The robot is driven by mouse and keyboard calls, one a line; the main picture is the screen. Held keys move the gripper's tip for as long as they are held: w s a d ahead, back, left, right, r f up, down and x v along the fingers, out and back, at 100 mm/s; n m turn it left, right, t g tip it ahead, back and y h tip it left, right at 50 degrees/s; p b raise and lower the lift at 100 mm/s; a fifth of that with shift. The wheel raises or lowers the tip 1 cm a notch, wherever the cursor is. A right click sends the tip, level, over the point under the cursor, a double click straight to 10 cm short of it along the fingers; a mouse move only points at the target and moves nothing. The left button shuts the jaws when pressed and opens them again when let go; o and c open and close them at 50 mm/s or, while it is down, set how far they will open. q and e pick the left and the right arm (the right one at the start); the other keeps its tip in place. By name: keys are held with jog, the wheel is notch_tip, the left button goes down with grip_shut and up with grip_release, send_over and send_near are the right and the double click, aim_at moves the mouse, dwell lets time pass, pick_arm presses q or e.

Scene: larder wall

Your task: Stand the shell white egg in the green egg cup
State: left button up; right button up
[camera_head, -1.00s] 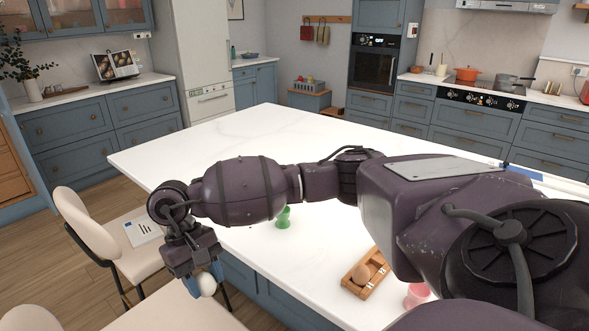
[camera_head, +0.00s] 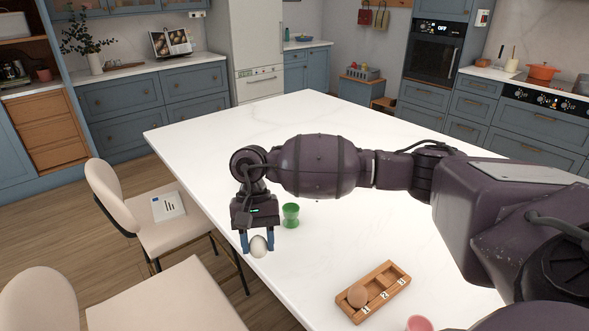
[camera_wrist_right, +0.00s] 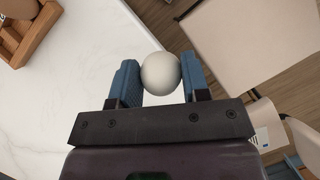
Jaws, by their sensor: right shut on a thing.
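The shell white egg (camera_head: 259,246) is held between the blue fingers of my right gripper (camera_head: 257,242), near the left edge of the white table. The egg also shows in the right wrist view (camera_wrist_right: 161,73), between the two fingertips (camera_wrist_right: 160,82). The green egg cup (camera_head: 291,216) stands upright on the table, a little right of and beyond the egg in the head view. The cup looks empty, and the egg is apart from it. The cup does not show in the wrist view. My left gripper is not in view.
A wooden numbered rack (camera_head: 374,291) holding a brown egg (camera_head: 357,295) lies nearer on the table. A pink cup (camera_head: 419,323) is at the bottom edge. Cream chairs (camera_head: 165,205) stand left of the table (camera_head: 345,110). The table's far part is clear.

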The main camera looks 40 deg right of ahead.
jog(key=w+d+m+t+y, duration=0.2)
jog(key=d+m, duration=0.2)
jog(key=m, duration=0.3)
notch_tip(320, 180, up, 6)
jog(key=m+t+h, duration=0.5)
jog(key=m+t, duration=0.1)
jog(key=m, duration=2.1)
send_over(289, 211)
jog(key=s, duration=0.2)
jog(key=shift+w+a+f+b, duration=0.1)
jog(key=shift+f+b, duration=0.75)
jog(key=shift+f, duration=1.45)
jog(key=shift+w+a+f+b, duration=0.1)
jog(key=shift+f+b, duration=0.7)
jog(key=shift+f, duration=1.7)
jog(key=shift+s+f, duration=0.15)
jog(key=shift+f, duration=0.05)
